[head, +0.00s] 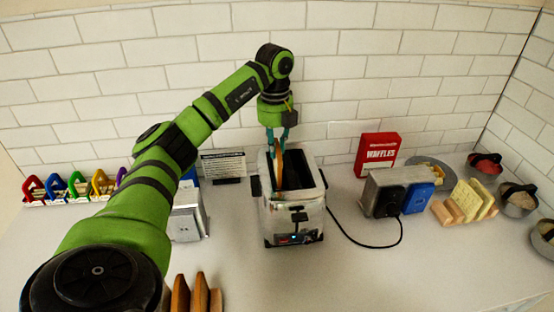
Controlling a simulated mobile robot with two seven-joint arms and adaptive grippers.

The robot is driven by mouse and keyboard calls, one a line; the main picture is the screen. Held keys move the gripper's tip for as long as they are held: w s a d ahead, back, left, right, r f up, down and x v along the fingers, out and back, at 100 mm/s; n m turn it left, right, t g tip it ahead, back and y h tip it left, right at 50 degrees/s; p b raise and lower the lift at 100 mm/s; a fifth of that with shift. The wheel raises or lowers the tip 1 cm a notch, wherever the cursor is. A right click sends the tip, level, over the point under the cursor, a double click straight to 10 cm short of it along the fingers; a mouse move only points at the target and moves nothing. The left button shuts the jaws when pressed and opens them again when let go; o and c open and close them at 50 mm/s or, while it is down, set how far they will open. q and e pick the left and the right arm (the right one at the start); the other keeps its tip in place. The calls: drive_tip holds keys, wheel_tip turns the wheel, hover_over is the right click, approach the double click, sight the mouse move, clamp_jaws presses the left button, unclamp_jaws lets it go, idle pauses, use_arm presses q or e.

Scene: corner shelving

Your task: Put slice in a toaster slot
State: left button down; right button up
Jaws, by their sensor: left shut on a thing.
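A silver toaster (291,217) with a dark slot opening on top stands at the middle of the counter. My left gripper (277,136) is above the toaster and points down, shut on an orange-brown slice (280,168). The slice is upright and seen nearly edge-on. Its lower part is at the dark slot opening, toward the left side; how deep it sits I cannot tell. My right gripper is out of view.
A red waffles box (377,155) stands at the back wall. A grey appliance (383,192), a blue box (418,198), pale slices in a wooden rack (470,200) and bowls (517,199) are at right. Brown slices (199,292) stand at front left. A black cord (365,245) crosses the counter.

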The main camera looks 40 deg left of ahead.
sight(276, 159)
use_arm(q)
wheel_tip(276, 159, down, 4)
drive_tip(key=shift+w+r+p, duration=0.15)
drive_tip(key=shift+r+p, duration=0.05)
drive_tip(key=shift+p, duration=0.6)
drive_tip(key=shift+f, duration=0.55)
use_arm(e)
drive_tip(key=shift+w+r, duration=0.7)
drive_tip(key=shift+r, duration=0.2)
use_arm(q)
drive_tip(key=c, duration=1.2)
unclamp_jaws()
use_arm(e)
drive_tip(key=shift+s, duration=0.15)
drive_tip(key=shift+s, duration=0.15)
